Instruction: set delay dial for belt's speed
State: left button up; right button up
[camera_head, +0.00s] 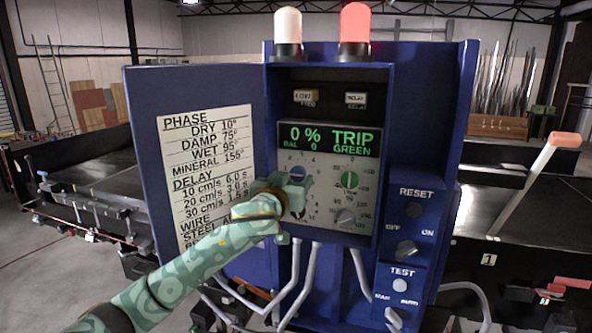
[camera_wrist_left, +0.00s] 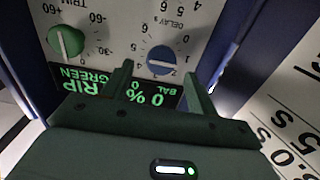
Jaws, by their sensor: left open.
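In the head view the dial (camera_head: 297,171) is partly hidden by my left gripper (camera_head: 289,188). The left gripper (camera_wrist_left: 158,76) is open, its fingers on either side of the dial; contact cannot be told. The chart (camera_head: 208,180) on the open door lists delays: 10 cm/s 6.0 s, 20 cm/s 3.0 s, 30 cm/s 1.5 s. My right gripper is not in view.
The green trim dial (camera_head: 349,180) is beside the delay dial, with a grey knob (camera_head: 346,217) below it. The display (camera_head: 330,139) reads 0 %, TRIP, BAL 0, GREEN. A red lamp (camera_head: 354,25) glows on the blue cabinet (camera_head: 425,110). The open door (camera_head: 145,110) stands left.

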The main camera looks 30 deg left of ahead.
aim_at(299, 172)
pick_arm(q)
jog(key=shift+x, duration=1.4)
jog(key=c, duration=1)
